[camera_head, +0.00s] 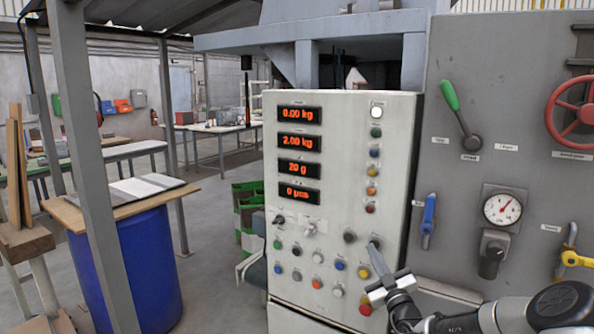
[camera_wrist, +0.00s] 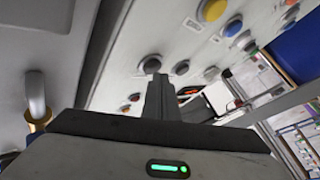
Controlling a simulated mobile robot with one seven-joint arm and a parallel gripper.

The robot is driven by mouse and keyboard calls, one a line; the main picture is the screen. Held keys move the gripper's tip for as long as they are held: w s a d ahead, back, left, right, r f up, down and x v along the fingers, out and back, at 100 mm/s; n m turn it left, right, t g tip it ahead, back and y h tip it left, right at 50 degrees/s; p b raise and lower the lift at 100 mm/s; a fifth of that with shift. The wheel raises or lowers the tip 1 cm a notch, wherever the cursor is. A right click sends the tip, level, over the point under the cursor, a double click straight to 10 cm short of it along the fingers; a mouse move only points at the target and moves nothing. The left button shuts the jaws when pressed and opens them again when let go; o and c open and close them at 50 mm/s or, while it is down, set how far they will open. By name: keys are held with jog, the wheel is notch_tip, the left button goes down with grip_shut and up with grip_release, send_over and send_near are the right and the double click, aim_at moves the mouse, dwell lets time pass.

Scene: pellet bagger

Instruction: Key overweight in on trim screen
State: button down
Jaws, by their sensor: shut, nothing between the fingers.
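The pale control cabinet (camera_head: 331,137) carries stacked displays with orange digits: 0.00 kg (camera_head: 299,114), 2.00 kg (camera_head: 299,142), 20 g (camera_head: 298,168) and 0 pcs (camera_head: 299,194). Their labels are too small to read, so I cannot tell which is the trim screen. My gripper (camera_head: 373,248) is shut and empty, its tips at a dark grey button (camera_head: 376,240) on the panel's lower right. In the wrist view the closed fingers (camera_wrist: 156,78) point at a grey round button (camera_wrist: 150,63), partly covering its lower edge. I cannot tell whether they touch it.
Another dark button (camera_head: 349,236) sits just left of the tips, with several coloured buttons below. A grey panel with a green-handled lever (camera_head: 450,95), gauge (camera_head: 502,208) and red handwheel (camera_head: 576,113) stands right. A blue drum (camera_head: 128,267) and post stand left.

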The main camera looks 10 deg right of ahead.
jog(key=shift+w+d, duration=0.15)
jog(key=shift+w, duration=0.05)
jog(key=shift+s, duration=0.1)
dwell(0.4)
jog(key=shift+s+a+p, duration=0.45)
jog(key=shift+s+p, duration=0.05)
jog(key=shift+p, duration=0.15)
jog(key=shift+a, duration=0.1)
jog(key=shift+s+a+p, duration=0.9)
jog(key=shift+s, duration=0.3)
jog(key=shift+s+a+p, duration=0.85)
jog(key=shift+s+p, duration=0.05)
jog(key=shift+s, duration=0.3)
jog(key=shift+a, duration=0.1)
